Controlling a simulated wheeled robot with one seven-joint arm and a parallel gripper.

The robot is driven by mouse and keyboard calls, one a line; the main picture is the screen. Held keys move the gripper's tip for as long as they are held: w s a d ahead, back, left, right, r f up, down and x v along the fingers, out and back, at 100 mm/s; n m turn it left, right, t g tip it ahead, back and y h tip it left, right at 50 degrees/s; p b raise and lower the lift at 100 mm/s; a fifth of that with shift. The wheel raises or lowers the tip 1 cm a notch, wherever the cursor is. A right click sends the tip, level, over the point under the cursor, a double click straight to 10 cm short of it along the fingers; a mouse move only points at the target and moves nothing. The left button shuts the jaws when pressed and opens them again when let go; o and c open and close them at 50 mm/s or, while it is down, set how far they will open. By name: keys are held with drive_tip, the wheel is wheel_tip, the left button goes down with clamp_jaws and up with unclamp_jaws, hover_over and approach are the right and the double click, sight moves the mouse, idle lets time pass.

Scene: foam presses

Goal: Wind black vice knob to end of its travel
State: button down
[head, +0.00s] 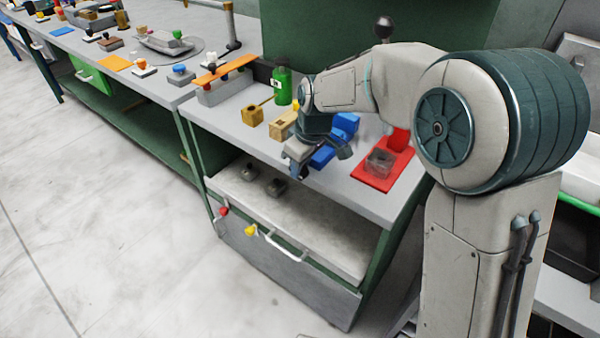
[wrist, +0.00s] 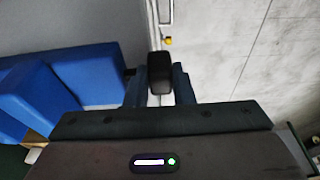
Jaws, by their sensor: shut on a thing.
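The black knob (wrist: 161,72) shows in the wrist view between the two fingers of my gripper (wrist: 161,85), which is shut on it. The blue vice (wrist: 85,40) lies just left of the knob in that view, and a short dark shaft seems to run from it toward the knob. In the head view the blue vice (head: 322,156) sits at the bench's front edge, partly behind my gripper (head: 297,172). The knob is hidden there by my gripper. How far the knob is wound cannot be told.
Below is a drawer with a yellow knob (head: 251,230). The floor in front is clear.

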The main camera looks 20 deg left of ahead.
drive_tip(key=b, duration=0.1)
drive_tip(key=y+b, duration=0.1)
drive_tip(key=b, duration=0.1)
drive_tip(key=shift+d+f+t, duration=0.15)
drive_tip(key=shift+f+t, duration=0.15)
drive_tip(key=shift+f, duration=0.05)
drive_tip(key=shift+s+r+y+b, duration=0.1)
drive_tip(key=shift+r+y+b, duration=0.05)
drive_tip(key=shift+y+b, duration=0.3)
drive_tip(key=shift+r, duration=0.1)
drive_tip(key=c, duration=1.2)
unclamp_jaws()
drive_tip(key=shift+c, duration=0.2)
drive_tip(key=p+v, duration=0.1)
drive_tip(key=v, duration=1.3)
drive_tip(key=shift+s+d, duration=0.1)
drive_tip(key=shift+s, duration=0.05)
